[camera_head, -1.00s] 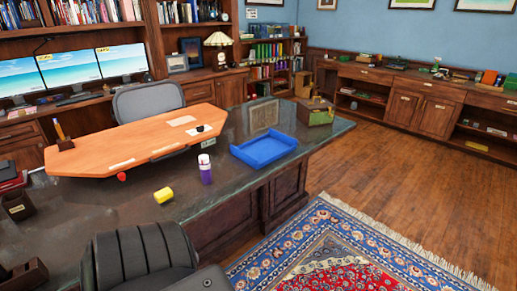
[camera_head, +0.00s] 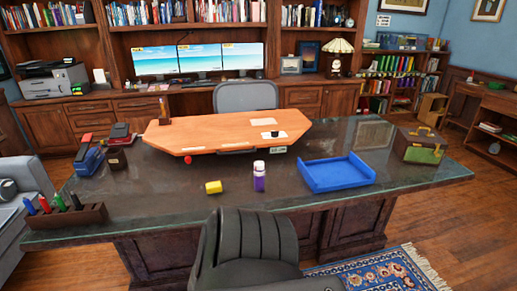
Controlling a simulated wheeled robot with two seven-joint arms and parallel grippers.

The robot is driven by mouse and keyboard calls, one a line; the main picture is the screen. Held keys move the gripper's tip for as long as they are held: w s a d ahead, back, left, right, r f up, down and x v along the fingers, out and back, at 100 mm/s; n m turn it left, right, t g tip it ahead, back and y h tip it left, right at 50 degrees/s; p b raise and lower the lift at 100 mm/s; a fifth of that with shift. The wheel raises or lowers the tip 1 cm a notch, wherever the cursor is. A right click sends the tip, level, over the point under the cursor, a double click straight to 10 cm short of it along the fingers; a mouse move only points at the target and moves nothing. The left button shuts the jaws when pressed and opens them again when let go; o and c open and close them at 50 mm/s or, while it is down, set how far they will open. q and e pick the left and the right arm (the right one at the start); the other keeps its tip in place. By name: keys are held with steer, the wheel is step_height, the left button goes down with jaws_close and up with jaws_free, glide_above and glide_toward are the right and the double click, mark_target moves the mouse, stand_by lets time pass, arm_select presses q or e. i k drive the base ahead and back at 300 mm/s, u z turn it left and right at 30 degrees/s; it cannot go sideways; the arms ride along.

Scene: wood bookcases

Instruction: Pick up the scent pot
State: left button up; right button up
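A small purple bottle with a pale lid (camera_head: 259,177) stands upright near the front middle of the dark stone-topped desk (camera_head: 140,205). It may be the scent pot, but I cannot tell for sure. A small dark object (camera_head: 275,133) sits on a white sheet on the raised orange wooden board behind it; its kind is too small to tell. Neither of my grippers shows in this view.
A small red ball (camera_head: 188,160) lies by the board. A black chair (camera_head: 250,245) stands before the desk. A green-sided box (camera_head: 420,146) stands at the right end.

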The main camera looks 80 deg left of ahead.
mark_target(260, 176)
steer(key=u, duration=0.9)
steer(key=i, duration=0.85)
steer(key=u, duration=1)
